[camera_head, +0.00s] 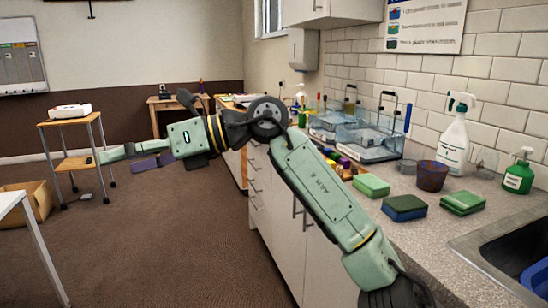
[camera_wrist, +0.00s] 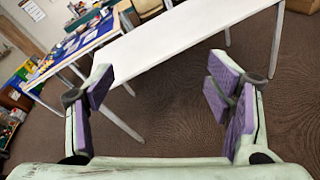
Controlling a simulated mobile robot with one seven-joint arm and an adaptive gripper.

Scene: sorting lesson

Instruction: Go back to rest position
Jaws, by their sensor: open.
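My gripper (camera_head: 128,157) is at the left end of my outstretched arm in the head view, held in the air over the open floor, away from the counter. In the wrist view my gripper (camera_wrist: 162,97) has its two fingers with purple pads spread wide apart. Nothing is between them. Past the fingers the wrist view shows a white table (camera_wrist: 190,38) and brown carpet (camera_wrist: 170,115).
The counter at right holds a green sponge (camera_head: 371,185), a blue-and-green sponge (camera_head: 404,208), another green sponge (camera_head: 463,202), a brown cup (camera_head: 432,176), spray bottles and clear trays beside the sink. A small wooden trolley (camera_head: 72,121) stands at left. Carpet between is clear.

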